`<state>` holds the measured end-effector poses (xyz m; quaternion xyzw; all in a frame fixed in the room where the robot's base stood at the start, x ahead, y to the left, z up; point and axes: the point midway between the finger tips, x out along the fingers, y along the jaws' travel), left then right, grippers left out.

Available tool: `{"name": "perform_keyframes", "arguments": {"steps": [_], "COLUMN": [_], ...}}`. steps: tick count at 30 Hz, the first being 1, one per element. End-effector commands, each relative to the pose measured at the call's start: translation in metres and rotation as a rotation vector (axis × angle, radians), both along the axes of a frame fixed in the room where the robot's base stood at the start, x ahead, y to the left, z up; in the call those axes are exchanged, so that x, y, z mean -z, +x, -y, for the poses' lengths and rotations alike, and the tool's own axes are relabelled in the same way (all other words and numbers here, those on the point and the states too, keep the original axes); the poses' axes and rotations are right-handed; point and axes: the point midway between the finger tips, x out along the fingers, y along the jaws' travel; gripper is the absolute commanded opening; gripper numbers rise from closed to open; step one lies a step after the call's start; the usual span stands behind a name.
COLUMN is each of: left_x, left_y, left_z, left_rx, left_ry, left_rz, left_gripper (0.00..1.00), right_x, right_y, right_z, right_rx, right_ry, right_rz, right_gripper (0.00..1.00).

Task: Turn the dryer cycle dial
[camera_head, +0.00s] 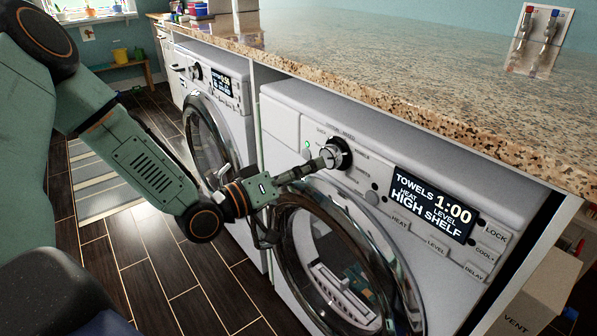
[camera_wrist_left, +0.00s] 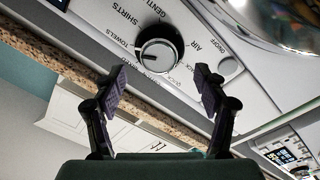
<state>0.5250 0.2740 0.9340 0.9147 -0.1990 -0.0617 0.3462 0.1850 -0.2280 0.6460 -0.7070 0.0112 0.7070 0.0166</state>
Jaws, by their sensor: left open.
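The dryer cycle dial (camera_head: 337,153) is a round knob with a dark ring and pale face on the white panel of the nearer machine. In the left wrist view the dial (camera_wrist_left: 158,52) is ringed by labels such as SHIRTS, TOWELS and AIR. My left gripper (camera_head: 318,164) is at the dial in the head view. In the left wrist view my left gripper (camera_wrist_left: 160,80) is open, its dark pads apart, with the dial framed between and beyond them. I cannot tell whether they touch it. The display (camera_head: 432,204) reads TOWELS 1:00, HIGH SHELF. My right gripper is not in view.
The round glass dryer door (camera_head: 345,262) is below my left gripper. A speckled stone counter (camera_head: 400,75) overhangs the panel. A second machine (camera_head: 212,105) stands to the left. Dark floor (camera_head: 150,270) is open at the front, and a box (camera_head: 535,295) stands at right.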

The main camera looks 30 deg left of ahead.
Motion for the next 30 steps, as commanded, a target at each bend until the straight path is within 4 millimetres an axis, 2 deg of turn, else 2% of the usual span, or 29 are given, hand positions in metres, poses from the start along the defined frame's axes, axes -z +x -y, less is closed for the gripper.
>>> {"name": "perform_keyframes", "arguments": {"steps": [9, 27, 30], "left_x": [0.000, 0.000, 0.008], "left_y": [-0.012, -0.013, -0.012], "left_z": [-0.005, -0.004, -0.007], "left_rx": [0.001, 0.002, -0.015], "left_ry": [-0.001, 0.005, 0.041], "left_rz": [0.003, 0.004, -0.020], "left_gripper": [0.72, 0.72, 0.72], "right_x": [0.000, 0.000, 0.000], "right_y": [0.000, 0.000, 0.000], "right_z": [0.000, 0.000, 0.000], "right_rx": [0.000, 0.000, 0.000], "right_ry": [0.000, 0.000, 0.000], "right_rz": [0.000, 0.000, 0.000], "right_gripper": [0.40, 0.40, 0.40]}}
